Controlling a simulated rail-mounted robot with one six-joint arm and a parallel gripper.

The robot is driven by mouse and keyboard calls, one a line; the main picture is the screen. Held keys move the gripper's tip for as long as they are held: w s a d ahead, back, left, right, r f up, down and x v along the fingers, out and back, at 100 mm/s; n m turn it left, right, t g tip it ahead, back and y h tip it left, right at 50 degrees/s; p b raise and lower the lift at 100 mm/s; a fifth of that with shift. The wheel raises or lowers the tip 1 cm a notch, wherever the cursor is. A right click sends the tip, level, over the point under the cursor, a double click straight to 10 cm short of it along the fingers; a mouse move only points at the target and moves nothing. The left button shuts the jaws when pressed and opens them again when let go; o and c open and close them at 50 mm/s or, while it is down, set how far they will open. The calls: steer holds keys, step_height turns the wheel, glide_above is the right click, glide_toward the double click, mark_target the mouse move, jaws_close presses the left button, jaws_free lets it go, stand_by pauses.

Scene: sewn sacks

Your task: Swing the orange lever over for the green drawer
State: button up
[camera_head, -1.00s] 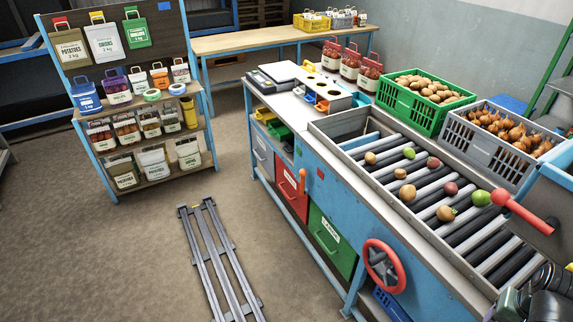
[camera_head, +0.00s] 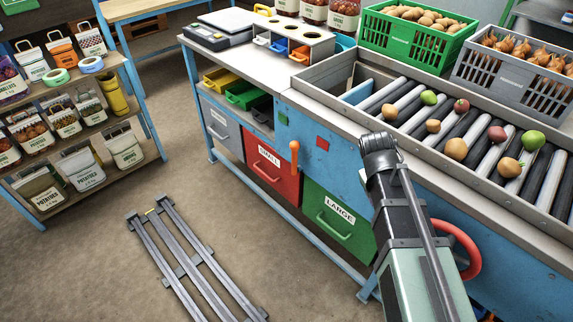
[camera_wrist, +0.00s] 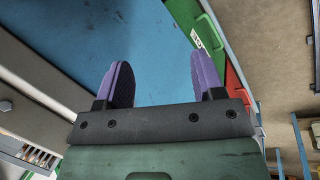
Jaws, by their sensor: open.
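The orange lever (camera_head: 294,158) stands about upright on the blue front panel of the bench, above the red drawer's right end. The green drawer (camera_head: 335,222), labelled LARGE, is closed to the right of the red drawer, partly behind my arm at its right edge. In the wrist view, my gripper (camera_wrist: 162,82) has two purple fingers spread wide with nothing between them, over the blue bench front. The green drawer shows beyond the right finger (camera_wrist: 208,32). The lever is not visible in the wrist view. My fingers cannot be made out in the head view.
The red SMALL drawer (camera_head: 270,172) and grey drawer (camera_head: 221,131) are closed. A red handwheel (camera_head: 468,250) is partly hidden by my arm. The roller table (camera_head: 375,98) holds several vegetables. A metal rail frame (camera_head: 188,262) lies on the floor. Floor before the drawers is clear.

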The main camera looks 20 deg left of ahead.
steer(key=w+a+f+n+t+h+b, duration=0.2)
steer(key=w+a+f+n+b, duration=0.35)
steer(key=a+f+b, duration=0.55)
steer(key=n+t+h+b, duration=0.5)
steer(key=n+t+b, duration=0.6)
steer(key=n+b, duration=0.5)
glide_toward(295, 150)
steer(key=w+f+p, duration=0.1)
steer(key=f, duration=0.1)
steer(key=shift+n, duration=0.35)
steer(key=x, duration=1)
steer(key=shift+w+a+r, duration=0.1)
steer(key=shift+w+a, duration=0.25)
